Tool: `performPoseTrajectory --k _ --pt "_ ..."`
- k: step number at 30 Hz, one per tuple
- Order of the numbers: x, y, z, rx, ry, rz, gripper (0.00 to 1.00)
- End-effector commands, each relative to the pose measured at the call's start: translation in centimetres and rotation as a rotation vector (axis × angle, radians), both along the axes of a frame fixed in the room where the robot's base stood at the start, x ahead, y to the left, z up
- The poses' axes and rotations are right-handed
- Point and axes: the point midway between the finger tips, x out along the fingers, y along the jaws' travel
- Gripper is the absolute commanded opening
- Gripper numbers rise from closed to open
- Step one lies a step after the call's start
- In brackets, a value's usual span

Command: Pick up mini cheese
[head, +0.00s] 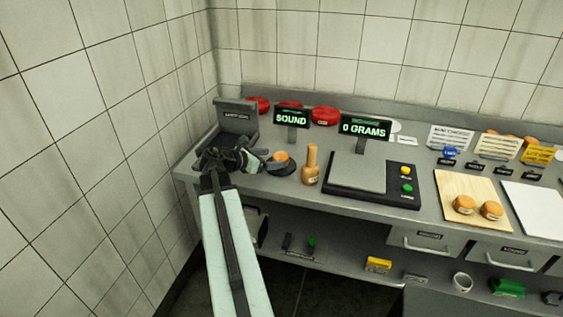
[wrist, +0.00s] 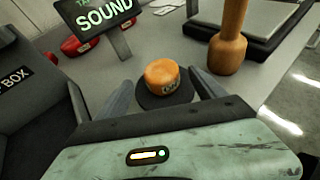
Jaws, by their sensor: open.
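A small orange mini cheese (head: 281,157) sits on a dark round pad (head: 280,168) on the counter, below the SOUND sign. In the wrist view the cheese (wrist: 162,76) is upright on the pad (wrist: 164,98), with dark lettering on its side. My gripper (head: 258,161) is open and empty, just left of the cheese in the head view. In the wrist view its two fingers (wrist: 163,88) appear on either side of the cheese and pad. I cannot tell how far the fingertips reach beside it.
A wooden mallet (head: 311,166) stands right of the pad. The SOUND sign (head: 292,119) is behind it, and a dark box (head: 236,119) is to the left. A scale (head: 358,171) lies farther right. Red cheese wheels (head: 324,115) are at the back.

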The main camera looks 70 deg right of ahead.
Motion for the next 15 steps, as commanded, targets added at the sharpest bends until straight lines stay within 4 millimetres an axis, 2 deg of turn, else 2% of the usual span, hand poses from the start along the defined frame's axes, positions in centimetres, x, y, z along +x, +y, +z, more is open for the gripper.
performPoseTrajectory --k 6,9,15 --pt "-1.7 -2.5 -2.0 0.0 0.0 -0.003 0.79" --pt "-2.4 -3.6 -2.4 0.0 0.0 -0.002 0.79" --pt "-2.5 -3.7 -2.2 0.0 0.0 -0.001 0.79"
